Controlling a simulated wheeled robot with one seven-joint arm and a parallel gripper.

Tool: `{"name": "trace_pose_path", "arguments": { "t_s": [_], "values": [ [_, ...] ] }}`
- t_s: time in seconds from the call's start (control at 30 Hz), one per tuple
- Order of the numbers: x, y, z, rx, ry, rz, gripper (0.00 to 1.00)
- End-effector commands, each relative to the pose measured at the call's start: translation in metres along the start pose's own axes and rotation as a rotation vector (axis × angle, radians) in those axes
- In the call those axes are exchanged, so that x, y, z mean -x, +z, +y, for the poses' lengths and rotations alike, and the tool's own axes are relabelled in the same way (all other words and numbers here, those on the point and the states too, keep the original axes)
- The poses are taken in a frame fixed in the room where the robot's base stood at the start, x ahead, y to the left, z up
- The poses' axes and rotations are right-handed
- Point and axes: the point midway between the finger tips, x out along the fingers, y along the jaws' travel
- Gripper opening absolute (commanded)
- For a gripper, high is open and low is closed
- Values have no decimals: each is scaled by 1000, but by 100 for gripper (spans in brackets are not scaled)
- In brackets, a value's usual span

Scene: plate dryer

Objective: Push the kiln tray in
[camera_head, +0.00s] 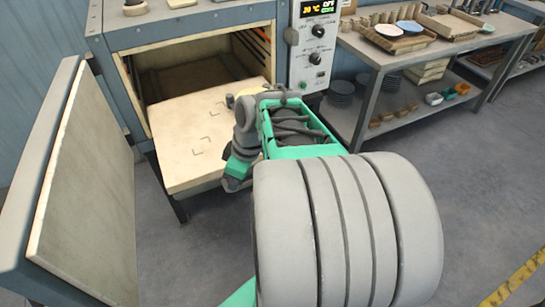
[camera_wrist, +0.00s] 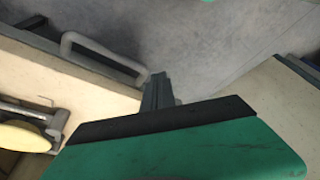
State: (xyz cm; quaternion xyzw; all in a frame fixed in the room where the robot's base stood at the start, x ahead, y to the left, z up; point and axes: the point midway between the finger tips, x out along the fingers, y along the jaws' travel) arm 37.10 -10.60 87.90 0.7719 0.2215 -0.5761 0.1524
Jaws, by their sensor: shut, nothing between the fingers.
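The kiln tray (camera_head: 190,140) is a flat cream slab with corner marks, sticking out of the kiln's open chamber (camera_head: 200,75). Its top looks empty apart from a yellow round thing near my arm. My gripper (camera_head: 232,184) is at the tray's front right edge, partly hidden by my arm. In the wrist view my gripper (camera_wrist: 158,80) is shut and empty, its dark fingers close to a cream slab's edge (camera_wrist: 60,75) bearing a grey U-shaped handle (camera_wrist: 100,55). I cannot tell whether the fingers touch it.
The kiln door (camera_head: 90,190) stands open at the left. A control panel (camera_head: 312,50) is right of the chamber. A metal shelf table (camera_head: 375,60) with plates and trays stands at the right. A yellow disc (camera_wrist: 25,137) shows in the wrist view. The floor in front is clear.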

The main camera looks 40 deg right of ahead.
Motion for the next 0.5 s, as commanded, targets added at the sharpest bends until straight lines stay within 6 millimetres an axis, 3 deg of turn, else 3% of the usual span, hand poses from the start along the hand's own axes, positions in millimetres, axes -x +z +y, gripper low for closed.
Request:
{"name": "trace_pose_path", "arguments": {
  "t_s": [0.03,0.1,0.2,0.33,0.5],
  "values": [
    [6,18,27,63,-6,40,0],
    [16,41,59,202,9,111,0],
    [33,80,94,384,68,203,0],
    [52,122,119,557,165,274,0],
    [58,140,127,647,220,299,0]
  ]
}}
